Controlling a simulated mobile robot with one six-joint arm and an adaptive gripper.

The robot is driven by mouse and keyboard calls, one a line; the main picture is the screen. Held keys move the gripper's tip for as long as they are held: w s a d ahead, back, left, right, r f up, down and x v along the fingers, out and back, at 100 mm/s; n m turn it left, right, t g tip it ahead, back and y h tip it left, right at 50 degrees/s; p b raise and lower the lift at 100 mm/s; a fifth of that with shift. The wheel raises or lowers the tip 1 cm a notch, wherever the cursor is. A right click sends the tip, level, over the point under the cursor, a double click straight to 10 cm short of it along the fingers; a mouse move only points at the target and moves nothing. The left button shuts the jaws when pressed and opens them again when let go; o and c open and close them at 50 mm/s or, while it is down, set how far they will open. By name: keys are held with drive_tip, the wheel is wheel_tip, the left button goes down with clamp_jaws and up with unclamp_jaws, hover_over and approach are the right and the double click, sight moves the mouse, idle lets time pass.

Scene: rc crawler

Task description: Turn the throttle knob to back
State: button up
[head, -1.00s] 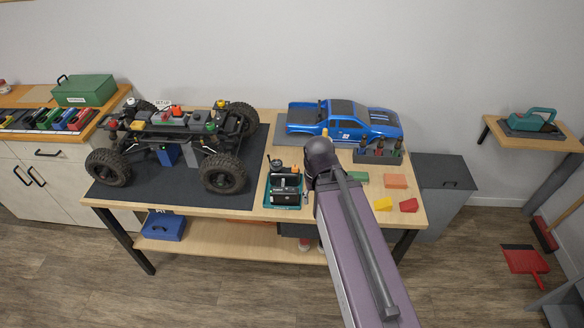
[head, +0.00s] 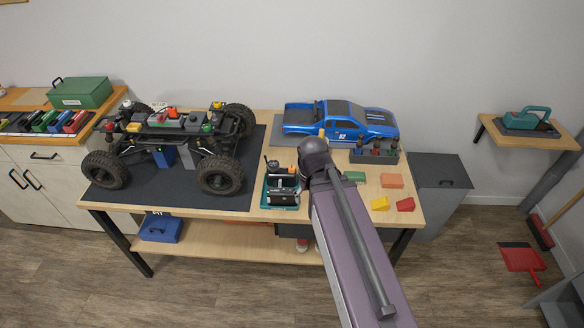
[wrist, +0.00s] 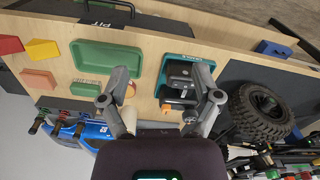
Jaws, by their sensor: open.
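A dark controller unit (head: 283,187) sits in a teal tray (head: 281,206) at the front middle of the bench, right of the crawler chassis. In the wrist view the controller (wrist: 190,83) shows dark handles and an orange part (wrist: 166,107); I cannot tell for sure whether this is the throttle knob, or which way the knob points. My gripper (wrist: 162,75) is open, with its two fingers apart and nothing between them. It appears above the bench, with the right finger overlapping the controller in the picture. In the head view my arm hides the gripper.
The crawler chassis (head: 175,125) stands on a dark mat (head: 215,200) at left. A blue truck body (head: 341,121) and a tool rack (head: 374,156) are at the back right. Orange, yellow and red blocks lie at the right. A green tray (wrist: 108,68) is beside the teal one.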

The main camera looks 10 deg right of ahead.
sight(292, 168)
drive_tip(key=w+m, duration=0.9)
drive_tip(key=w, duration=1.6)
drive_tip(key=shift+w+d+r+p, duration=0.2)
drive_tip(key=shift+r+p, duration=0.2)
drive_tip(key=shift+f, duration=0.1)
drive_tip(key=f+b, duration=0.6)
drive_tip(key=b, duration=0.1)
drive_tip(key=f+b, duration=0.6)
drive_tip(key=f, duration=0.1)
drive_tip(key=shift+w+a+f+b, duration=0.2)
drive_tip(key=shift+f+b, duration=0.1)
drive_tip(key=shift+b, duration=0.1)
clamp_jaws()
